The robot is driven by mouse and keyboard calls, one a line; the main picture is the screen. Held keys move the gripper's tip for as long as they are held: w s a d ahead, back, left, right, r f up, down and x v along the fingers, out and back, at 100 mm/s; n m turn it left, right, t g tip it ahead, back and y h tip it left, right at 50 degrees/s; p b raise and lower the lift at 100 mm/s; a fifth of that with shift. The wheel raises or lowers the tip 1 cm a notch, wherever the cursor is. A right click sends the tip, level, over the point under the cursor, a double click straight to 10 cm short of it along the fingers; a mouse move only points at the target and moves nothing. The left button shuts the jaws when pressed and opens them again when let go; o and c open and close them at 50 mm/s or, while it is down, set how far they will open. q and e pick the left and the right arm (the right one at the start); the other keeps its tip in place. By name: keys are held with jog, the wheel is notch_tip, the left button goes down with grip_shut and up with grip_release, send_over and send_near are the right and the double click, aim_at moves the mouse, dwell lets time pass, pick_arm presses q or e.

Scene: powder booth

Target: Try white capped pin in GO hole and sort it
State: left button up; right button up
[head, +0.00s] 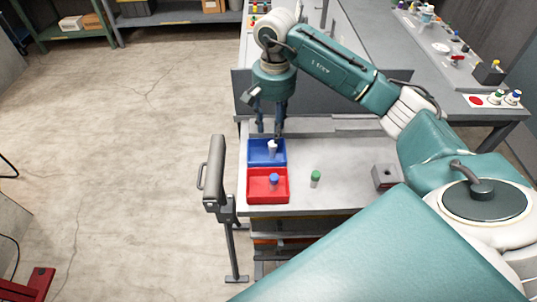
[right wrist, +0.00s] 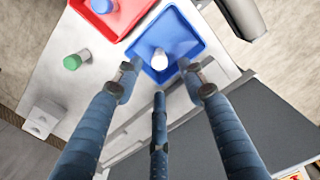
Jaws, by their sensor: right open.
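The white capped pin (head: 272,147) stands in the blue tray (head: 251,157) on the bench. It also shows in the right wrist view (right wrist: 159,59), inside the blue tray (right wrist: 190,22). My right gripper (head: 270,134) is open over the blue tray, its fingers spread around the pin's place in the wrist view with no visible grip on it. The gauge block (head: 385,177) with a dark hole sits at the right of the bench; whether it is the GO hole cannot be read. My left gripper is not in view.
A red tray (head: 252,190) adjoins the blue tray in front and holds a blue capped pin (head: 274,181). A green capped pin (head: 315,178) stands on the bare bench between trays and block. A grey post with a handle (head: 214,175) stands left of the bench.

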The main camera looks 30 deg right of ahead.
notch_tip(320, 180, up, 6)
jog(key=shift+r, duration=0.15)
